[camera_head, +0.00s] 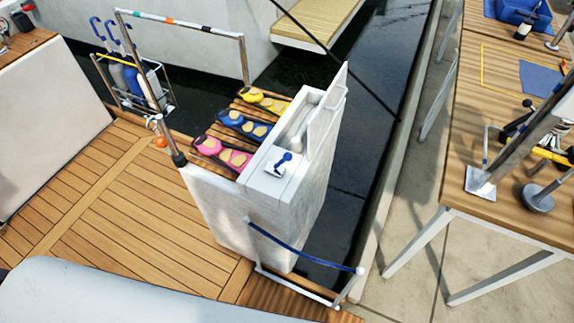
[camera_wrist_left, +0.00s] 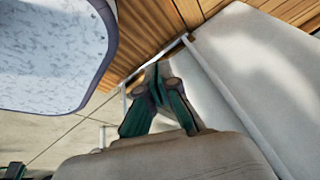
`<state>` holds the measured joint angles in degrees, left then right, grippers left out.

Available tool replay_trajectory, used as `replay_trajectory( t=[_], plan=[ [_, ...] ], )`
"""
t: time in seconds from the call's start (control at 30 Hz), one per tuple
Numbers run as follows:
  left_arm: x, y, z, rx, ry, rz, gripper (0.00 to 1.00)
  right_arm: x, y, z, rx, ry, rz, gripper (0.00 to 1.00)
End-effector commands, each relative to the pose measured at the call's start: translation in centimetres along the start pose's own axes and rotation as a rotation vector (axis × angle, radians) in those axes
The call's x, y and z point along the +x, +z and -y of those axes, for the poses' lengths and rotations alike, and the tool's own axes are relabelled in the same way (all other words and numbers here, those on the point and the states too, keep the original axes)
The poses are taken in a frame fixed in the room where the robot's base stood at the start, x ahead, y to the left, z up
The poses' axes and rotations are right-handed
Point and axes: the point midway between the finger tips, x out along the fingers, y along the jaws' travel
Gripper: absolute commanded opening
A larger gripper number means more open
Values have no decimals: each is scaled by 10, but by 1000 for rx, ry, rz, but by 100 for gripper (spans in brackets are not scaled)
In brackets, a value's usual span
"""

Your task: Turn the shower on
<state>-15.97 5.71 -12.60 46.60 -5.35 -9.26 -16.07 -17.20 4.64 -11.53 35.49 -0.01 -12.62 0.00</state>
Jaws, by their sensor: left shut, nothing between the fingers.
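A white locker (camera_head: 262,205) stands at the edge of the wooden deck, with its lid (camera_head: 328,112) raised. Inside its open top is a pale recess (camera_head: 297,125); I cannot make out its contents. A small tap with a blue lever (camera_head: 284,158) sits on a white plate on the locker's top, in front of the recess. I cannot tell the lever's setting, and no running water shows. My left gripper (camera_wrist_left: 155,82) is shut and empty in the left wrist view, with pale surfaces and wooden planks beyond it. Neither gripper shows in the head view.
Pink (camera_head: 222,153), blue (camera_head: 244,124) and yellow (camera_head: 264,99) items lie on slats beside the locker. A metal rail (camera_head: 180,23) rises behind them. A blue-covered bar (camera_head: 300,248) is at the locker's front. The deck (camera_head: 120,205) at left is clear. A wooden table (camera_head: 510,195) stands right.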

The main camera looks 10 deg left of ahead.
Motion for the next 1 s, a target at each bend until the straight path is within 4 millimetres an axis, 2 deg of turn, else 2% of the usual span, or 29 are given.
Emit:
replay_trajectory(
  t=[0.03,0.1,0.17,0.2,0.27,0.3,0.4,0.43,0.5,0.6,0.7,0.8,1.0],
  plan=[
    [3,-40,20,128,-48,-91,0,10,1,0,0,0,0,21],
    [-7,-95,43,326,-127,-202,0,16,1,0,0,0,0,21],
    [-21,-139,60,492,-208,-286,0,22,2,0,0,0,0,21],
    [-34,-168,71,601,-270,-338,0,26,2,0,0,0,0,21],
    [-57,-211,84,761,-373,-410,0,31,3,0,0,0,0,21],
    [-75,-238,92,865,-450,-451,0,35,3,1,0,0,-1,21],
    [-127,-296,106,1099,-653,-529,0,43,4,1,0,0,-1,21],
    [-143,-310,108,1157,-712,-545,0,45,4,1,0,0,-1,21],
    [-176,-335,112,1271,-835,-568,0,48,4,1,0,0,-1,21],
    [-214,-359,114,1390,-981,-582,0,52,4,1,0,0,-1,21],
    [-237,-372,114,1470,-1081,-585,0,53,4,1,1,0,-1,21],
    [-241,-378,109,1535,-1137,-593,0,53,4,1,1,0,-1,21],
    [-243,-380,107,1560,-1162,-597,0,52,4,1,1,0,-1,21]
  ],
)
